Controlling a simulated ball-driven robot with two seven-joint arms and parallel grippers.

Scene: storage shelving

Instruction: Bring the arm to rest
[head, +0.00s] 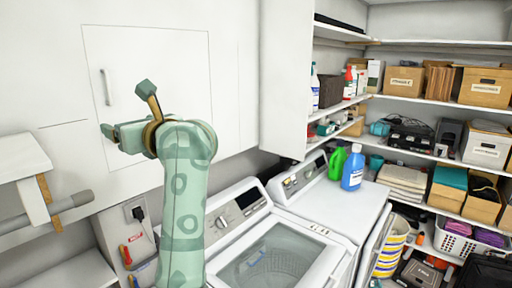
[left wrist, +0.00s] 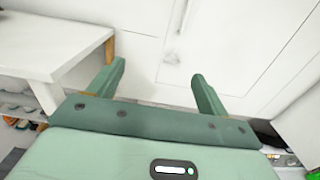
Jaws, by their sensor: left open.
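My left arm rises in the lower middle of the head view, its upper end bent over toward the left. My left gripper (head: 125,119) is in front of the white wall cabinet door, near its handle (head: 107,87). In the left wrist view the left gripper (left wrist: 158,85) shows two green fingers spread wide with nothing between them. The white cabinet front lies beyond them; I cannot tell the exact gap. My right gripper is in neither view.
A washer (head: 245,222) and a dryer (head: 335,205) stand right of the arm. A green bottle (head: 337,164) and a blue bottle (head: 353,170) stand on the dryer. Shelves with boxes (head: 404,80) fill the right. A white shelf top (head: 22,158) juts out at left.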

